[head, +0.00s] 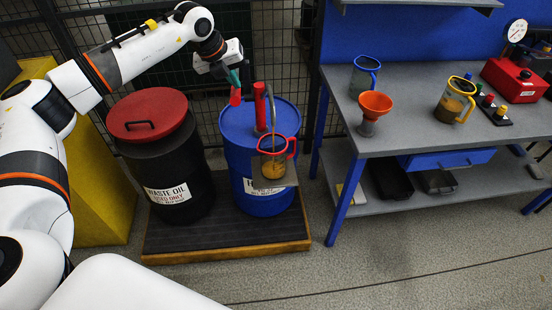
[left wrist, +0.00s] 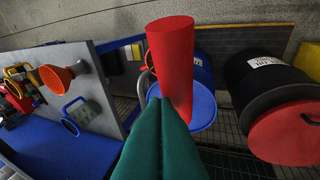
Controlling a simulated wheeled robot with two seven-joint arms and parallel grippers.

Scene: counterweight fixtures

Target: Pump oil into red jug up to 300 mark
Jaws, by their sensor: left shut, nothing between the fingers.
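The blue oil drum (head: 238,178) carries a red hand pump (head: 260,106) with a curved grey spout. The red-rimmed clear jug (head: 291,146) stands on a small shelf at the drum's front, under the spout. Amber oil shows in its lower part; its marks are too small to read. A red grip (head: 236,98) hangs at my left gripper (head: 235,86), left of the pump. The left gripper is shut and empty. In the left wrist view the red grip (left wrist: 171,50) lies just beyond the teal fingertips; I cannot tell if they touch. My right gripper is out of view.
A black waste oil drum (head: 165,170) with a red lid stands left on the same low platform (head: 225,240). The grey workbench (head: 400,130) at right holds an orange funnel (head: 375,103), a blue jug (head: 366,66) and a yellow jug (head: 450,103). A mesh fence stands behind.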

